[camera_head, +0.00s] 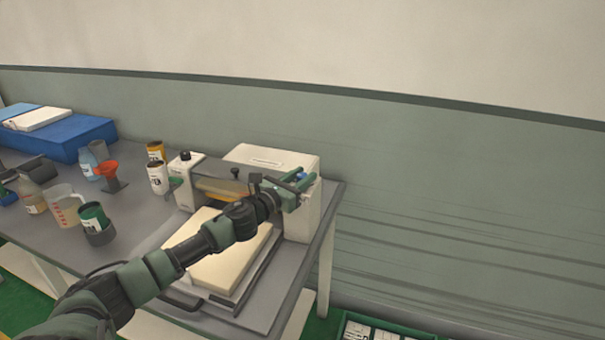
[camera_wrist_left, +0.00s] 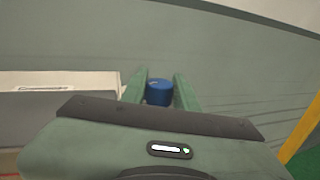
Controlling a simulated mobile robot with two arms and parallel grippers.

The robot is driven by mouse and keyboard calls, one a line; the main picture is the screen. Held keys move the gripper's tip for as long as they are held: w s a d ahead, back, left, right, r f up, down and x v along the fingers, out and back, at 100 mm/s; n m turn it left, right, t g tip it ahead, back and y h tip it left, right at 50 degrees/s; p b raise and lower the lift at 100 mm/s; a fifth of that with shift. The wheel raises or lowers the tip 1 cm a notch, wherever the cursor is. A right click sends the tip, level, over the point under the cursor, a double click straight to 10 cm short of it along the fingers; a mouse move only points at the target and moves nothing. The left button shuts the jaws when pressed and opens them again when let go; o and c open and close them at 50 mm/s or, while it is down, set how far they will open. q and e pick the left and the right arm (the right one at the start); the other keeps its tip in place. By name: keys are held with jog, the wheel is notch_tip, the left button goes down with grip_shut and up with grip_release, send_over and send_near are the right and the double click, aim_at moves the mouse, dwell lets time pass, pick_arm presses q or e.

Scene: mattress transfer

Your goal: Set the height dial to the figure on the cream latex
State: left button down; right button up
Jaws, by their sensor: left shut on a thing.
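A white machine (camera_head: 272,156) stands at the right end of the grey table. Its small blue dial (camera_head: 302,176) is at the right end, mostly covered by my gripper; the blue dial (camera_wrist_left: 159,92) shows more clearly in the left wrist view. My left gripper (camera_head: 303,186) has its green fingers either side of the dial and is shut on it. In the left wrist view the fingers (camera_wrist_left: 166,90) flank the dial. No figure on the dial is readable. A cream slab (camera_head: 232,262) lies on the machine's bed, partly behind my left arm. My right gripper is out of view.
Labelled tubs (camera_head: 158,180), a red funnel (camera_head: 107,170), a measuring jug (camera_head: 65,204) and a green cup (camera_head: 92,217) stand on the table's left half. A blue block (camera_head: 62,138) lies at the back left. A crate (camera_head: 385,328) sits on the floor at right. A wall rises behind the table.

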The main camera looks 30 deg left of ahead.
pick_arm(q)
jog(key=n+y, duration=0.1)
jog(key=n+y+p, duration=0.1)
jog(key=y, duration=0.1)
jog(key=y+p, duration=0.1)
jog(key=shift+d+r+n, duration=0.15)
jog(key=shift+r+n, duration=0.1)
jog(key=shift+n, duration=0.15)
jog(key=n+g+y+p, duration=0.1)
jog(key=y, duration=0.2)
jog(key=shift+n+p, duration=0.3)
jog(key=shift+n, duration=0.1)
jog(key=shift+f+n+g+y+p, duration=0.15)
jog(key=shift+n+g+y+p, duration=0.15)
jog(key=shift+n+g+y, duration=1.1)
jog(key=shift+n+y, duration=0.4)
jog(key=shift+y, duration=1)
jog(key=c, duration=1.1)
grip_release()
jog(key=shift+f, duration=0.1)
